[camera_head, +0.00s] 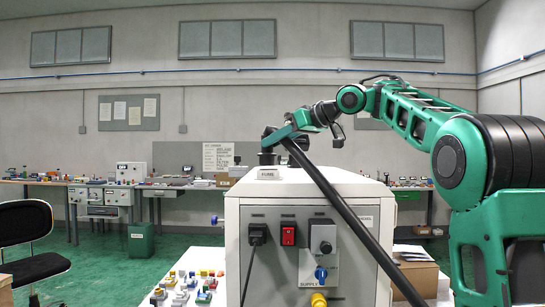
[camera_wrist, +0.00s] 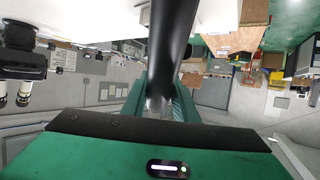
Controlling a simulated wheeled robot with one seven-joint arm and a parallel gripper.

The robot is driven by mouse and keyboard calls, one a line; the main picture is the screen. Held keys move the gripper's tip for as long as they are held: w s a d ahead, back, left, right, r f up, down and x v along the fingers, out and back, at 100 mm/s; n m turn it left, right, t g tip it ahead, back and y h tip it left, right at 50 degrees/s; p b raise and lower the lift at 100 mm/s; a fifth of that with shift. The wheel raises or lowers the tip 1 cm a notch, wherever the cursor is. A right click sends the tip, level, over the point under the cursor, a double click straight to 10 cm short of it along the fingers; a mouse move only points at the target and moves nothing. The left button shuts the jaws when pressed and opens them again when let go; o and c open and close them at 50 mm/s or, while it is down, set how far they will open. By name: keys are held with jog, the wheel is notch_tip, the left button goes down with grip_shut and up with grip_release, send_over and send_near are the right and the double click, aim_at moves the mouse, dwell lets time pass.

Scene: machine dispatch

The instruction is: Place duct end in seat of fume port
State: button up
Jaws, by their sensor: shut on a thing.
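A long black duct (camera_head: 345,212) rises diagonally from the lower right to my gripper (camera_head: 283,137) in the head view. My gripper is shut on the duct near its upper end, above the top of a white machine (camera_head: 330,188). In the wrist view the duct (camera_wrist: 172,40) runs down between the green fingers of my gripper (camera_wrist: 160,100). The dark fume port (camera_head: 267,158) stands on the machine top behind a label reading FUME. The duct end is close to the port. Whether they touch cannot be told, and the seat's inside is hidden.
The machine front has a plugged black cable (camera_head: 258,235), a red switch (camera_head: 288,234) and a blue supply knob (camera_head: 321,273). Several small coloured parts (camera_head: 190,287) lie on the table at left. A cardboard box (camera_head: 418,275) stands at right. Benches line the back wall.

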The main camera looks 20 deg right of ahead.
aim_at(273, 154)
jog(key=shift+s+f, duration=0.1)
jog(key=shift+f, duration=1.8)
grip_shut()
jog(key=o, duration=1.1)
grip_release()
jog(key=shift+f, duration=0.1)
jog(key=v, duration=1.2)
jog(key=shift+r, duration=0.35)
